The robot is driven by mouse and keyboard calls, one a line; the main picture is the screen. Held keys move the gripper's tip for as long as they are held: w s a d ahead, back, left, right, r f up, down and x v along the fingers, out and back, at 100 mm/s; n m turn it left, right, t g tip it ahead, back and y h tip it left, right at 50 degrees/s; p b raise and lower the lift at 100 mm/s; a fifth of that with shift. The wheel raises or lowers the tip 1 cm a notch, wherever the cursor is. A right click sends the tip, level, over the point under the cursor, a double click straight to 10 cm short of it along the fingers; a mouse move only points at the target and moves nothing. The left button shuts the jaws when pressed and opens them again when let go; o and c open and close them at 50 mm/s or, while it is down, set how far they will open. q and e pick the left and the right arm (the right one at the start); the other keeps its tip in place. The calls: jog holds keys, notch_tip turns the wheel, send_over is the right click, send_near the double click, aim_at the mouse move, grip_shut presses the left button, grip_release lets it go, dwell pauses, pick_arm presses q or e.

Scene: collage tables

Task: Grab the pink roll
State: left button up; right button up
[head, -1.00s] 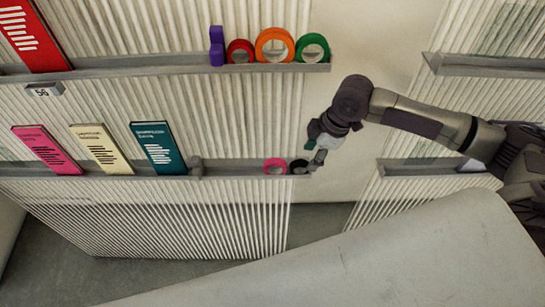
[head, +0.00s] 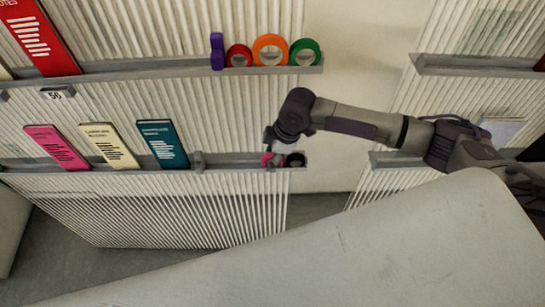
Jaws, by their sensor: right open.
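The pink roll (head: 278,161) stands on the lower shelf of the ribbed wall, near the shelf's right end. It is small and partly hidden behind my right gripper. My right gripper (head: 269,152) points down at the roll and is open, with its fingers at or right around it. Whether the fingers touch the roll cannot be told at this size. My left gripper is not in view.
A black roll (head: 296,159) stands close on the right of the pink one. Pink, cream and teal books lean on the same shelf (head: 225,161) to the left. A pale surface (head: 380,240) fills the foreground.

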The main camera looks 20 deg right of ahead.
grip_shut()
dwell(0.3)
